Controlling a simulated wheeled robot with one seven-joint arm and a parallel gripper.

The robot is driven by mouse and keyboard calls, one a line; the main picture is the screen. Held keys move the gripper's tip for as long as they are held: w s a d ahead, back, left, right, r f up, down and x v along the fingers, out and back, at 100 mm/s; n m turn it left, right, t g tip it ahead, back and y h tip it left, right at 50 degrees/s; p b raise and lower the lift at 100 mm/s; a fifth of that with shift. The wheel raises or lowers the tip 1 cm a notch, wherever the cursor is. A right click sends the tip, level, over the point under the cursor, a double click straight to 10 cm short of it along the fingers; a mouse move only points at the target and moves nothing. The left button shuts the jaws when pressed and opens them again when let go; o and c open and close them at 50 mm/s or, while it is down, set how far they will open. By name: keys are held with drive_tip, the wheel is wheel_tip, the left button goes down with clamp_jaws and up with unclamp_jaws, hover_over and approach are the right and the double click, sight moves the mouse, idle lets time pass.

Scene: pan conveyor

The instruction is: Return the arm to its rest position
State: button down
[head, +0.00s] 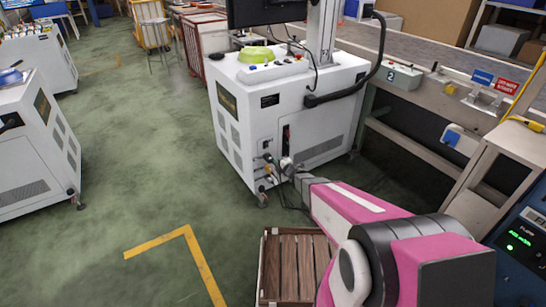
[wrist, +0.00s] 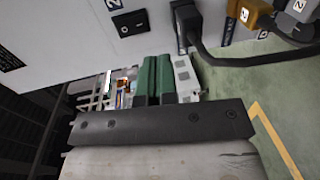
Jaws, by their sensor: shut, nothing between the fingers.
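My pink arm (head: 355,208) reaches from the lower right of the head view to the front of a white cabinet (head: 240,135). My gripper (head: 288,164) is at its far end, close to the cables and sockets low on that cabinet. It is shut and empty. In the wrist view the cabinet's white face (wrist: 75,30) fills the top, with a black switch (wrist: 130,22) and a black plug (wrist: 186,22) close by. A dark bar with screws (wrist: 160,122) crosses the lower part. Two green blocks (wrist: 155,80) stand beyond it; I cannot tell whether they are my fingers.
A wooden slatted crate (head: 265,262) sits on the floor below my arm. Another white cabinet (head: 30,140) stands at left. The green floor between is clear, with a yellow line (head: 155,243).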

drive_tip(key=s+d+r+m+g+h, duration=0.2)
drive_tip(key=s+d+r+m+h, duration=0.25)
drive_tip(key=d+m, duration=0.3)
drive_tip(key=s+d+r+m+g+h, duration=0.25)
drive_tip(key=s+d+m+h, duration=0.2)
drive_tip(key=d+m, duration=0.35)
drive_tip(key=s+d+r+m+g, duration=0.2)
drive_tip(key=s+r+m+g, duration=0.2)
drive_tip(key=s, duration=0.5)
drive_tip(key=s+d+r+m+g, duration=0.2)
drive_tip(key=s+r+m+g, duration=0.3)
drive_tip(key=s, duration=0.5)
drive_tip(key=shift+s+d, duration=0.25)
drive_tip(key=shift+r, duration=0.1)
